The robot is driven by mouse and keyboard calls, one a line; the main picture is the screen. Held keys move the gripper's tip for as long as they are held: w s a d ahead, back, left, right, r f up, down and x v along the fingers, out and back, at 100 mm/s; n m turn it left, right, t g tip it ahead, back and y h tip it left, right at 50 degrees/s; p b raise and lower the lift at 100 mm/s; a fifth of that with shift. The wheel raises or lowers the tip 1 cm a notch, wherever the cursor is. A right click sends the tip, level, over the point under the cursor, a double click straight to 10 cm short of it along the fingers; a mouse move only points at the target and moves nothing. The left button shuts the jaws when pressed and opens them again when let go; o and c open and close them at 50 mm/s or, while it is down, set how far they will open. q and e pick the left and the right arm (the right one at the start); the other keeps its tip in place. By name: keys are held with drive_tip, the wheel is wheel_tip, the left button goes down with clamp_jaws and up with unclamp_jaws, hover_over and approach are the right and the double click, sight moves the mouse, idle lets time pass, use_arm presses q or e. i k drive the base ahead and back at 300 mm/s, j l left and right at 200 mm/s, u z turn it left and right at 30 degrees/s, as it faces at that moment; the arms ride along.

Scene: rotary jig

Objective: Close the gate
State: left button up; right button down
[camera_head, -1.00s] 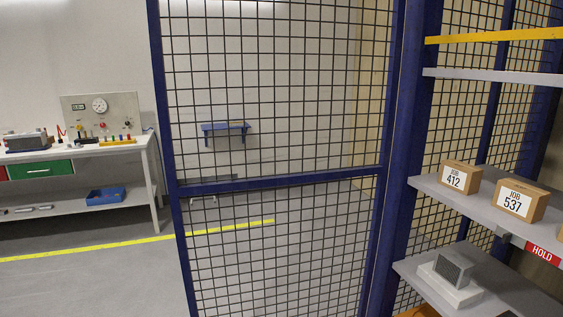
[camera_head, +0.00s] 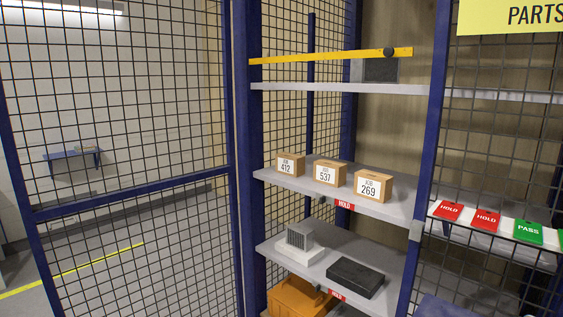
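The gate (camera_head: 130,191) is a blue-framed black mesh panel on the left of the head view. It stands swung open, with its right edge beside the blue post (camera_head: 246,150) at the left of the shelf opening. Its free side reaches to the left edge of the picture. A yellow bar (camera_head: 330,56) with a dark round knob at its right end crosses the upper part of the opening. Neither of my grippers shows in the view.
Shelves in the opening hold boxes marked 412 (camera_head: 291,164), 537 (camera_head: 330,172) and 269 (camera_head: 373,186), a black case (camera_head: 356,277) and an orange bin (camera_head: 298,298). Floor with a yellow line (camera_head: 75,270) shows beyond the gate.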

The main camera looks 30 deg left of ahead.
sight(33, 216)
drive_tip(key=j+z, duration=0.15)
drive_tip(key=j, duration=0.3)
drive_tip(key=k+j+z, duration=0.2)
drive_tip(key=j, duration=0.2)
drive_tip(key=j+z, duration=0.15)
drive_tip(key=j, duration=0.3)
drive_tip(key=j+z, duration=0.15)
drive_tip(key=j, duration=0.25)
drive_tip(key=k+j+z, duration=0.2)
drive_tip(key=j, duration=0.2)
drive_tip(key=k+j, duration=0.15)
drive_tip(key=j, duration=0.4)
drive_tip(key=k+j, duration=0.2)
drive_tip(key=j, duration=0.3)
drive_tip(key=k+j, duration=0.15)
drive_tip(key=j, duration=0.4)
drive_tip(key=k+j, duration=0.2)
drive_tip(key=j, duration=0.3)
drive_tip(key=k+j, duration=0.15)
drive_tip(key=j, duration=0.4)
drive_tip(key=k+j, duration=0.2)
drive_tip(key=j, duration=0.3)
drive_tip(key=k+j, duration=0.15)
drive_tip(key=j, duration=0.4)
drive_tip(key=k+j, duration=0.2)
drive_tip(key=j, duration=0.3)
